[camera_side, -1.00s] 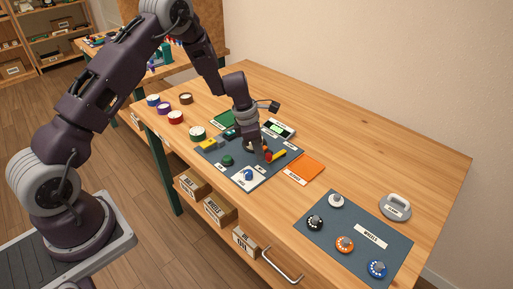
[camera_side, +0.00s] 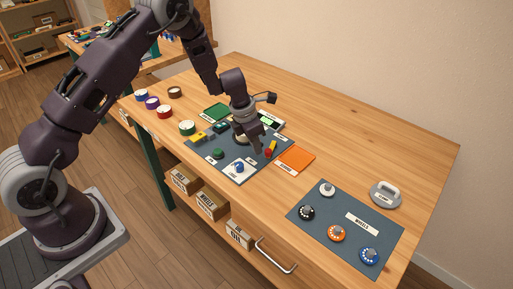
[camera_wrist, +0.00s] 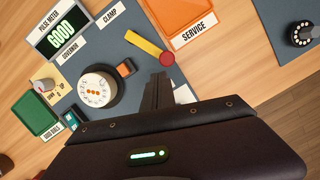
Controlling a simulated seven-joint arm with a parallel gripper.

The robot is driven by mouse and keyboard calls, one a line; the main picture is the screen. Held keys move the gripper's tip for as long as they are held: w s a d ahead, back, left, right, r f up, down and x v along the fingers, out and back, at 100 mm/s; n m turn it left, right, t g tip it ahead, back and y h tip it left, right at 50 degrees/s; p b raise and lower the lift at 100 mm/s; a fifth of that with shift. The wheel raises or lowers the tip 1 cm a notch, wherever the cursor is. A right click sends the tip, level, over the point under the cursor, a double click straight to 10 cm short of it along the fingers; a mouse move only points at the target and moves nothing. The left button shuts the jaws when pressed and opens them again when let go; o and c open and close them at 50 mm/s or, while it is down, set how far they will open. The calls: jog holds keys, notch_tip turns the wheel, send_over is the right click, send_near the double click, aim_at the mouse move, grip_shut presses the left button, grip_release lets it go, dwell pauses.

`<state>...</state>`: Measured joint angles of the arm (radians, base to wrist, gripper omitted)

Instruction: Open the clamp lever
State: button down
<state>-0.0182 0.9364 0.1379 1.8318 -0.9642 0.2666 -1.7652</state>
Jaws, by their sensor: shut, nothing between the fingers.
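The clamp lever is a yellow bar (camera_wrist: 147,45) with a red knob (camera_wrist: 167,58) at one end, beside the CLAMP label (camera_wrist: 110,14) on the grey mat. In the side view the yellow bar (camera_side: 273,146) lies just right of my gripper (camera_side: 258,150). My gripper (camera_wrist: 160,77) is shut and empty, its fingertips pointing down close to the red knob. In the wrist view a small gap shows between the fingertips and the knob. A white rotary dial (camera_wrist: 98,90) sits left of the fingers on the same mat.
An orange SERVICE tray (camera_wrist: 185,15) lies beyond the lever. A meter reading GOOD (camera_wrist: 62,30) and a green tray (camera_wrist: 35,115) are at the left. The WHEELS mat (camera_side: 345,250) with several dials is at the right. Bare table lies behind the mats.

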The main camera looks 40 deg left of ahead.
jog(key=shift+w+a, duration=0.1)
jog(key=shift+a, duration=0.05)
jog(key=s, duration=0.2)
jog(key=s+a, duration=0.1)
jog(key=s, duration=0.1)
jog(key=shift+a, duration=0.1)
jog(key=d+v, duration=0.1)
jog(key=v, duration=0.9)
jog(key=shift+a, duration=0.3)
